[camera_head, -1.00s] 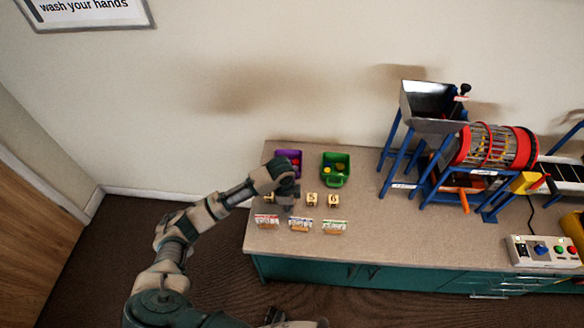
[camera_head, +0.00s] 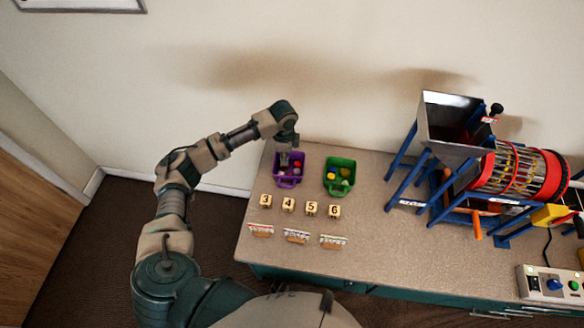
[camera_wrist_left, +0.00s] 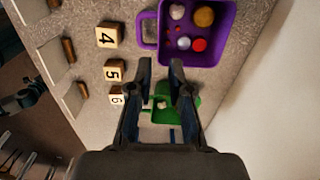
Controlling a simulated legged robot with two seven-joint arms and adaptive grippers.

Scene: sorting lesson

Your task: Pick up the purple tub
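The purple tub (camera_head: 289,184) stands on the counter near its back left corner, with several small coloured pieces inside. Its handle faces the front of the counter. In the left wrist view the purple tub (camera_wrist_left: 228,20) is at the upper right, its handle to the left. My left gripper (camera_head: 284,163) hangs over the tub's back part in the head view. In the wrist view the left gripper (camera_wrist_left: 162,68) is open, its two fingers apart with nothing between the tips, and the tub lies beyond the tips. My right gripper is not in view.
A green tub (camera_head: 329,186) with pieces stands just right of the purple one. Number blocks (camera_head: 288,205) and small cards (camera_head: 297,236) lie in front. A sorting machine (camera_head: 455,125) and a control box (camera_head: 553,286) stand at the right. A wall is behind.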

